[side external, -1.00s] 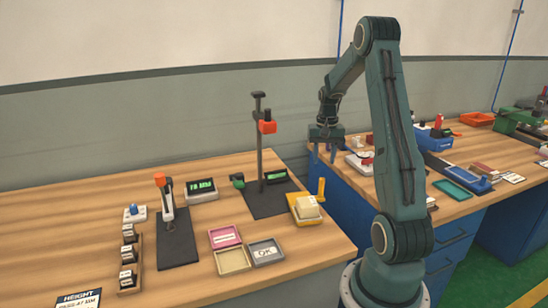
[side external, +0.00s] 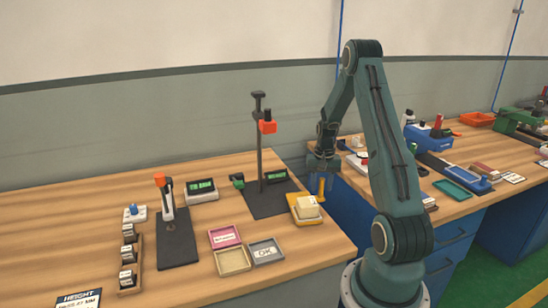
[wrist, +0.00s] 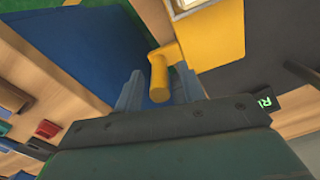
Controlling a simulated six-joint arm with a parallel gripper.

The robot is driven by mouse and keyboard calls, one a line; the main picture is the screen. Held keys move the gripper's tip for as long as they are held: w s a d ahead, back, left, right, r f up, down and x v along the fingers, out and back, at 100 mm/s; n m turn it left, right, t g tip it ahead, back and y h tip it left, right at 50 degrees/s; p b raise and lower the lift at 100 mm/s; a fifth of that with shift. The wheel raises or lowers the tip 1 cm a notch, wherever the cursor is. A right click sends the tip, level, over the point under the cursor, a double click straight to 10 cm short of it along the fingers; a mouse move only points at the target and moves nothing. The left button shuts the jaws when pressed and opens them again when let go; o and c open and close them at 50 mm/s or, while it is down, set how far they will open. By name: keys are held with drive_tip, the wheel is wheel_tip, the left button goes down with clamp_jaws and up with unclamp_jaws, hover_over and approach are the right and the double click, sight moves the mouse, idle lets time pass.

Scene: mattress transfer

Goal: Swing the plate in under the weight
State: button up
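The yellow plate (side external: 309,221) lies at the right edge of the left bench, carrying a pale block (side external: 308,206). Its upright yellow handle (side external: 321,188) stands at its back right. The plate (wrist: 215,45) and handle (wrist: 159,80) also show in the wrist view. My gripper (side external: 322,174) is at the top of the handle, pointing down. In the wrist view my gripper (wrist: 157,93) is open, one finger either side of the handle, with gaps visible. The orange weight (side external: 267,127) is high on a dark post (side external: 259,150), left of and behind the plate, above a dark base (side external: 268,205).
A green-lit display (side external: 276,175) and a small green clamp-like part (side external: 237,181) are by the post. Pink (side external: 224,237), tan (side external: 233,261) and grey "OK" (side external: 265,251) trays lie in front. A second stand (side external: 167,209) is left. A gap separates the benches.

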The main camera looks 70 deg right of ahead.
clamp_jaws()
